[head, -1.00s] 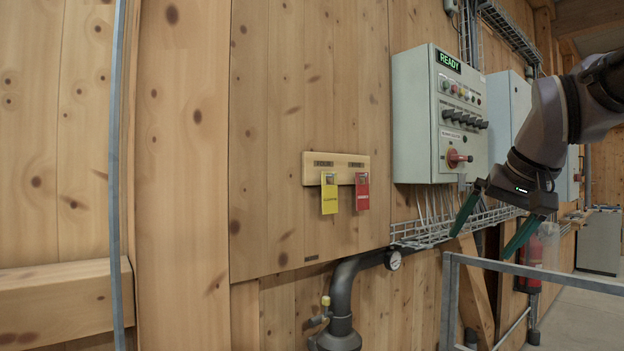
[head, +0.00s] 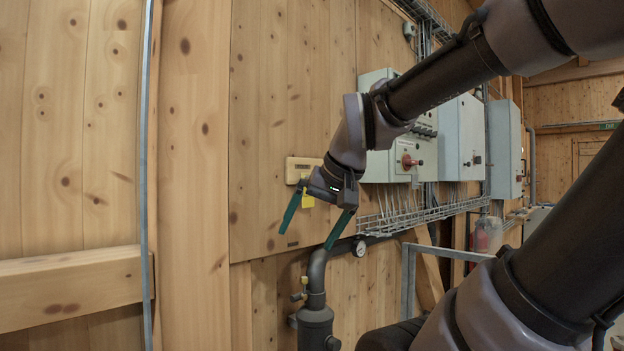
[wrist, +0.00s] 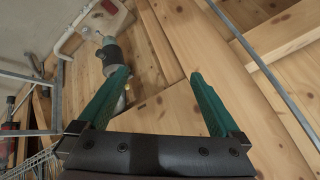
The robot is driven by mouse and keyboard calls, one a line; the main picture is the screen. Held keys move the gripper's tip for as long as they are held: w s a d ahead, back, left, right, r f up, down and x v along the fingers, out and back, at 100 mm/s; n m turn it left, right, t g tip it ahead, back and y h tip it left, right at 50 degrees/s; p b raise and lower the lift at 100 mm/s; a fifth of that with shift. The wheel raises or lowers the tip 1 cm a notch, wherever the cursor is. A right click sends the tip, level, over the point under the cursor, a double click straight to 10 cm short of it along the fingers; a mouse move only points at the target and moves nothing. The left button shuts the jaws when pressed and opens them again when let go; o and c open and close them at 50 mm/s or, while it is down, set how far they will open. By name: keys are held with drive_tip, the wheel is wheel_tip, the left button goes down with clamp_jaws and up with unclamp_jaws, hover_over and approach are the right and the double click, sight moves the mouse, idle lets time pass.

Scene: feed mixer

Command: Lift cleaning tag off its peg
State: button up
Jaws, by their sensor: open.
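The wooden peg board (head: 294,170) is on the plank wall in the head view, mostly behind my wrist. A sliver of the yellow tag (head: 308,201) shows below it, between my gripper's fingers; its lettering cannot be read. The red tag is hidden behind my arm. My gripper (head: 308,237) is open and empty, pointing down in front of the board, with its fingertips lower than the tag. In the wrist view my gripper (wrist: 158,74) has its green fingers spread with nothing between them, and no tag shows there.
Control cabinets (head: 460,137) and a wire cable tray (head: 425,215) are to the right. A metal railing (head: 408,285) stands at lower right. The wall left of the board is clear.

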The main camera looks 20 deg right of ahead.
drive_tip(key=w+d+r+m+t+y, duration=0.1)
drive_tip(key=w+r+m+y, duration=0.2)
drive_tip(key=w+m, duration=0.55)
drive_tip(key=w+d+r+m+t+y, duration=0.15)
drive_tip(key=w+m+y, duration=0.25)
drive_tip(key=w+m, duration=0.45)
drive_tip(key=w+d+r+m+t+h, duration=0.1)
drive_tip(key=w+d+r+m+t, duration=0.3)
drive_tip(key=d, duration=0.5)
drive_tip(key=w+d+r+m+t+h, duration=0.1)
drive_tip(key=w+d+m+t+h, duration=0.15)
drive_tip(key=w+d+m, duration=0.55)
drive_tip(key=shift+n+t+y, duration=0.3)
drive_tip(key=shift+n+y, duration=0.15)
drive_tip(key=shift+n, duration=0.25)
drive_tip(key=x, duration=0.8)
drive_tip(key=shift+w+a+r, duration=0.1)
drive_tip(key=shift+w, duration=0.05)
